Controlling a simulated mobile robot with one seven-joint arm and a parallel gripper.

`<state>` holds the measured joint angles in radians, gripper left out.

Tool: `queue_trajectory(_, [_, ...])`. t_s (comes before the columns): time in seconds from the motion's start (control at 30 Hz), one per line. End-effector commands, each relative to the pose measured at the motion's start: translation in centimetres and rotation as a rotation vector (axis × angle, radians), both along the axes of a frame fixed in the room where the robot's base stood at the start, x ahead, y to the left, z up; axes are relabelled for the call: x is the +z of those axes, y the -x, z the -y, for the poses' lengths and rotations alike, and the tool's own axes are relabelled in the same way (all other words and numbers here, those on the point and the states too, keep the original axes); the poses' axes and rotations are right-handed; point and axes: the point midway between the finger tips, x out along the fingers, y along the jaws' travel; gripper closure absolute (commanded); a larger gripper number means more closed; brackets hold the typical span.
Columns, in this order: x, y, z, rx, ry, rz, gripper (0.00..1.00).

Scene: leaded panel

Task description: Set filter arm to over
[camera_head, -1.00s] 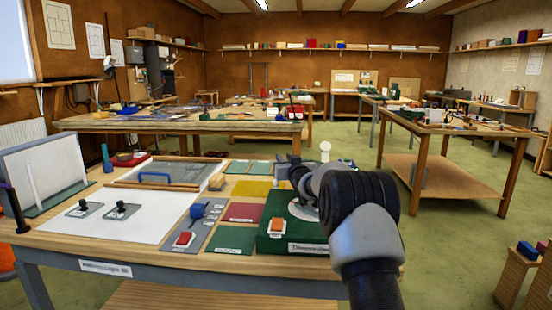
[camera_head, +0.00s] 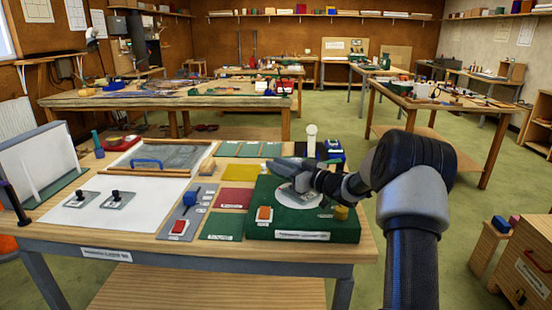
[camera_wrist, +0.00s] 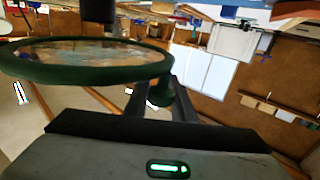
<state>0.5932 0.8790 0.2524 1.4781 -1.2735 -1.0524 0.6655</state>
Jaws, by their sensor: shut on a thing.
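The filter arm appears in the wrist view as a clear round pane in a dark green rim (camera_wrist: 150,57), with a green knob (camera_wrist: 170,103) at its right end. My gripper (camera_wrist: 168,98) has its two dark fingers around that knob and is shut on it. In the head view, my gripper (camera_head: 297,176) reaches in from the right, low over a green box (camera_head: 270,222). A pale grey round plate (camera_head: 293,197) shows on the box under my gripper. My arm hides part of the box's top, and I cannot make out the filter arm there.
The box bears an orange switch (camera_head: 264,214) and a yellow knob (camera_head: 341,212). To its left are a red mat (camera_head: 236,198), a grey panel (camera_head: 183,213) with a blue lever, and a white board (camera_head: 118,208). A white cylinder (camera_head: 311,138) stands behind.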

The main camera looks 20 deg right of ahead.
Motion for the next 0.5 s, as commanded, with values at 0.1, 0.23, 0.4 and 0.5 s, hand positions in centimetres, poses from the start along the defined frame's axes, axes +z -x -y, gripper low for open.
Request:
queue_trajectory(0.1, [0.03,0.17,-0.01,0.008,0.000,0.001,1.00])
queue_trajectory(0.23, [-0.01,0.19,-0.02,0.009,0.000,0.001,1.00])
queue_trajectory(0.4, [-0.03,0.18,-0.02,0.008,0.001,0.001,1.00])
queue_trajectory(0.5, [-0.03,0.17,-0.03,0.008,0.001,0.001,0.64])
